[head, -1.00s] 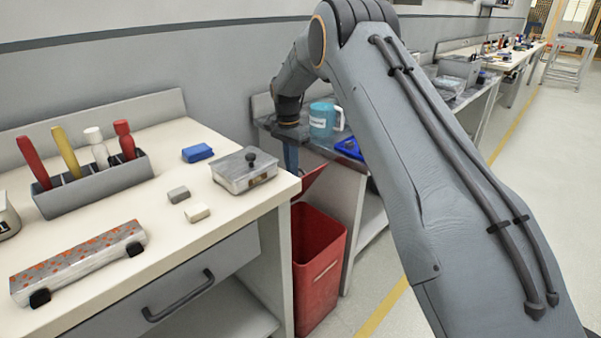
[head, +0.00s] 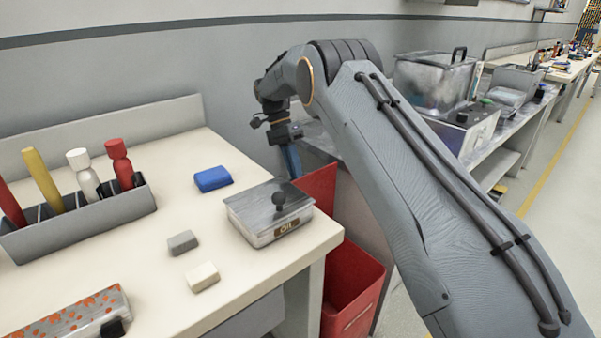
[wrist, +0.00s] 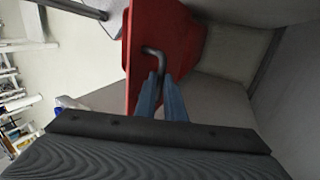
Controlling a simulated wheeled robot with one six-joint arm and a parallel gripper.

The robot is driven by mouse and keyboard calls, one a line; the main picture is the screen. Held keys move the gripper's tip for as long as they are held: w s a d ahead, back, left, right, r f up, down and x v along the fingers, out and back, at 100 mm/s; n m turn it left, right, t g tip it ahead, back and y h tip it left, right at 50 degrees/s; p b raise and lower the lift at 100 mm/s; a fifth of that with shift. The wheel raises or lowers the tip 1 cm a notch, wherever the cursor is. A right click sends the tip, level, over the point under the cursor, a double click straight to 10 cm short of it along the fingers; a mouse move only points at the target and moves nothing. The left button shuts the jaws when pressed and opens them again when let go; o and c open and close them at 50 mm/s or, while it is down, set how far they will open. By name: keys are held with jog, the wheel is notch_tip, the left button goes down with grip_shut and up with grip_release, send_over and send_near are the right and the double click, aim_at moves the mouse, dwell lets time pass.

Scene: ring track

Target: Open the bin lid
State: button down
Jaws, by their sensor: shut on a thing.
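The red bin (head: 352,290) stands on the floor beside the workbench, its top partly hidden behind the bench corner. Its red lid (head: 318,190) is raised and tilted up at the back of the bin. My gripper (head: 293,165) is at the lid's upper edge. In the wrist view the lid (wrist: 140,30) fills the upper middle, with a dark bent handle (wrist: 157,58) on it. The blue fingers of my gripper (wrist: 162,88) are shut on this handle.
The workbench (head: 240,295) on the left holds a lidded oil box (head: 268,218) near its corner, a blue block (head: 213,179), small blocks and a tool rack (head: 85,225). A second bench (head: 500,120) runs along the wall to the right.

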jog(key=shift+a+f, duration=0.3)
jog(key=shift+f, duration=0.15)
jog(key=shift+s+d, duration=0.1)
jog(key=c, duration=1.8)
grip_release()
jog(key=shift+r, duration=0.1)
jog(key=shift+c, duration=0.2)
jog(key=shift+d+r, duration=0.1)
jog(key=shift+w+r, duration=0.1)
jog(key=shift+w, duration=0.1)
jog(key=b+v, duration=0.1)
jog(key=v, duration=0.6)
jog(key=shift+r, duration=0.25)
